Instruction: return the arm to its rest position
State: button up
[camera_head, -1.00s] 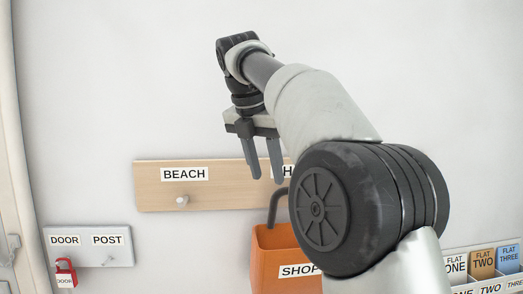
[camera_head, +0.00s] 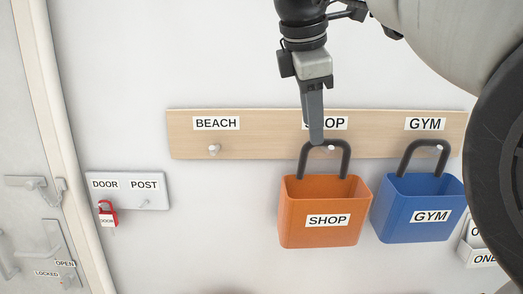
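My gripper (camera_head: 315,140) hangs fingers down from the top of the view, seen edge-on. Only one finger shows clearly, and the other seems hidden behind it, so its opening does not show. No object is seen in it. The fingertip overlaps the handle of the orange SHOP bag (camera_head: 325,238) in the picture; whether they touch cannot be told. My arm fills the upper right corner.
A wooden peg board (camera_head: 270,140) carries BEACH, SHOP and GYM labels. The BEACH peg (camera_head: 214,150) is bare. A blue GYM bag (camera_head: 408,228) hangs at right. A small board (camera_head: 128,204) holds a red DOOR tag (camera_head: 107,215). A door (camera_head: 28,130) stands at left.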

jog(key=s+d+f+m+y, duration=0.1)
jog(key=s+d+f+m, duration=0.1)
jog(key=s+f+m, duration=0.7)
jog(key=s+d+f+m+t+y, duration=0.1)
jog(key=s+d+f+m, duration=0.1)
jog(key=s+f+m, duration=0.7)
notch_tip(320, 180, down, 6)
jog(key=shift+s+r, duration=0.1)
jog(key=shift+s, duration=0.55)
jog(key=shift+d, duration=0.1)
